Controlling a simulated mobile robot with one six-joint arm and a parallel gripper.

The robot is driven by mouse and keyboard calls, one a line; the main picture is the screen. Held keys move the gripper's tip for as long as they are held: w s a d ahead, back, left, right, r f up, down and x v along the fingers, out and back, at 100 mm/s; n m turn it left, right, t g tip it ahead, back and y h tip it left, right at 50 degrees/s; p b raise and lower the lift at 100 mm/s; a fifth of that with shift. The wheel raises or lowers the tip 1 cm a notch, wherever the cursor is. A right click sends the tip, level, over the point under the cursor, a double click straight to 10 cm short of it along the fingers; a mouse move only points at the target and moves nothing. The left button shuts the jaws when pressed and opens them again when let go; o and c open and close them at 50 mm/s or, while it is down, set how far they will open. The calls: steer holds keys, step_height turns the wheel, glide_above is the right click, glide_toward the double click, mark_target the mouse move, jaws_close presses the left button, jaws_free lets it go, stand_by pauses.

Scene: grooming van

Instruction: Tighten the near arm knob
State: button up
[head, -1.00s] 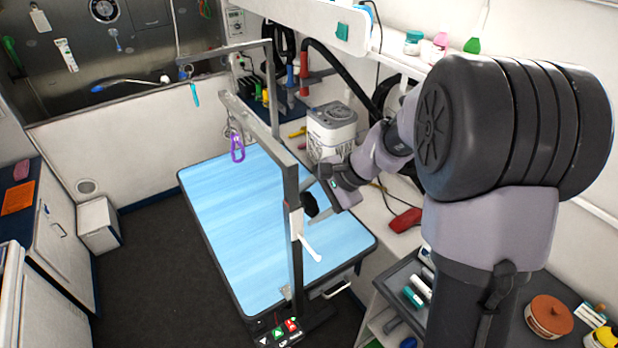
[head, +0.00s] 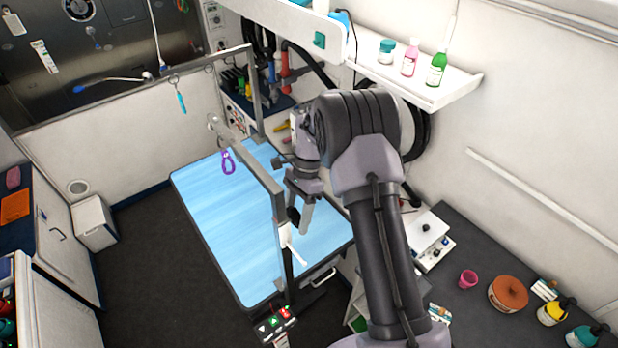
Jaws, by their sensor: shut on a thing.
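The near grooming arm is a grey metal post (head: 279,208) at the near edge of the blue table (head: 225,225), joined to an overhead bar. A white clamp (head: 284,234) with a white lever (head: 297,252) sits on the post. The black knob (head: 293,214) is beside the post, just above the clamp, and is partly hidden by my jaws. My gripper (head: 298,217) reaches down over the table from the right and is shut on the knob. The turn of the knob is too small to tell.
A purple loop (head: 228,162) hangs from the overhead bar, and a teal tool (head: 181,102) hangs farther back. A control box (head: 277,325) is at the table's near end. A shelf with bottles (head: 410,75) and a dark counter (head: 470,300) are on the right.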

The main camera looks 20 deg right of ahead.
steer(key=shift+o, duration=0.3)
steer(key=shift+w+d+r, duration=0.25)
steer(key=shift+w+r, duration=0.15)
steer(key=shift+w, duration=0.05)
steer(key=o, duration=1.3)
steer(key=shift+w, duration=0.1)
steer(key=shift+w+a+f+g, duration=0.1)
steer(key=shift+f+g, duration=0.05)
steer(key=shift+g, duration=0.15)
steer(key=v, duration=1.7)
steer(key=shift+w+d+p, duration=0.3)
steer(key=shift+p, duration=0.1)
steer(key=shift+f, duration=0.1)
